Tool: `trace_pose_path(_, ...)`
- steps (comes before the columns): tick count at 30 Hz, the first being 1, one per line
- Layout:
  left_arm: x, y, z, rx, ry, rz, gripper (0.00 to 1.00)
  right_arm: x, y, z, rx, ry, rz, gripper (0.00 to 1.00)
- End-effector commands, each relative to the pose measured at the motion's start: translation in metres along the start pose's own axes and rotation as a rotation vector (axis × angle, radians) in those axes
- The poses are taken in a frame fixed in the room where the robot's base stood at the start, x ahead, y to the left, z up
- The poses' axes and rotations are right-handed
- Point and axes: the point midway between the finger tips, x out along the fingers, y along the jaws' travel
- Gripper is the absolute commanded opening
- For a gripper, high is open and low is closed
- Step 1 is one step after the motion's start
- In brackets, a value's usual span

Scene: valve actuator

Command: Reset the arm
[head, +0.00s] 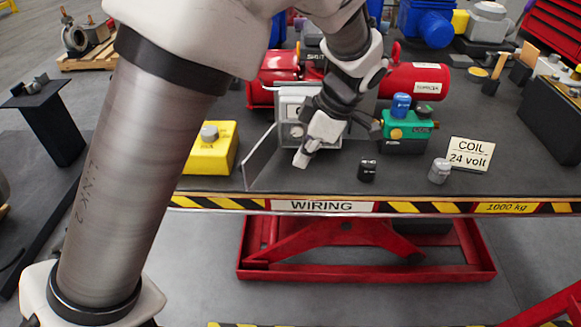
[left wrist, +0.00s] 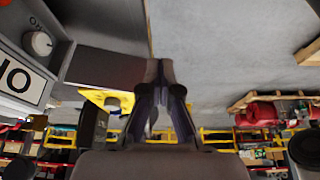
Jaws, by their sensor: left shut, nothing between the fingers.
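My left arm comes in from the left across the head view. My left gripper (head: 303,158) is over the table in front of a grey box (head: 294,108), just right of its open door panel (head: 259,158). In the left wrist view its fingers (left wrist: 160,68) are drawn together with nothing between them. That view also shows a grey surface with a knob (left wrist: 39,43) and a label reading "IO" (left wrist: 16,80) at the left. The gripper and wrist hide part of the box in the head view. My right gripper is not in view.
A yellow box with a grey knob (head: 211,147) stands left of the panel. A green unit with a blue top (head: 404,127), a black cylinder (head: 367,171), a grey cylinder (head: 439,171) and a "COIL 24 volt" sign (head: 469,154) stand to the right. The table's front edge (head: 415,207) is striped.

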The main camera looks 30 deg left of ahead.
Motion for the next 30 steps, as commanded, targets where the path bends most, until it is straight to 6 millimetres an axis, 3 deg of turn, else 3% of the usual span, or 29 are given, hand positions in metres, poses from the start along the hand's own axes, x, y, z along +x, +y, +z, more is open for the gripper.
trace_pose_path(3,-0.025,-0.002,-0.001,-0.001,-0.001,0.001,0.0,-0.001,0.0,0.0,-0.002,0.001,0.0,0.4)
trace_pose_path(8,-0.039,-0.004,-0.001,0.0,-0.001,0.0,0.0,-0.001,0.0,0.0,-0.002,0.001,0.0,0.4)
trace_pose_path(13,-0.038,-0.005,-0.001,0.002,0.001,-0.005,0.0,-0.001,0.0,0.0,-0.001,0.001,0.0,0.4)
trace_pose_path(16,-0.016,-0.007,0.006,0.019,0.023,-0.054,0.0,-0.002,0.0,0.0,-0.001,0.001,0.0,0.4)
trace_pose_path(17,-0.003,-0.009,0.009,0.028,0.034,-0.084,0.0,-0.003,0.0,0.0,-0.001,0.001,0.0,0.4)
trace_pose_path(20,0.061,-0.031,0.015,0.068,0.093,-0.25,0.0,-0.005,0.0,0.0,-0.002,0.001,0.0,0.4)
trace_pose_path(24,0.169,-0.098,0.012,0.16,0.128,-0.493,0.0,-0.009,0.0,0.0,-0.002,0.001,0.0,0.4)
trace_pose_path(26,0.213,-0.131,0.011,0.261,0.082,-0.558,0.0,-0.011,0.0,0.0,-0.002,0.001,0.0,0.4)
trace_pose_path(30,0.304,-0.221,0.004,0.63,-0.15,-0.602,0.0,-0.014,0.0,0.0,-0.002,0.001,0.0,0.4)
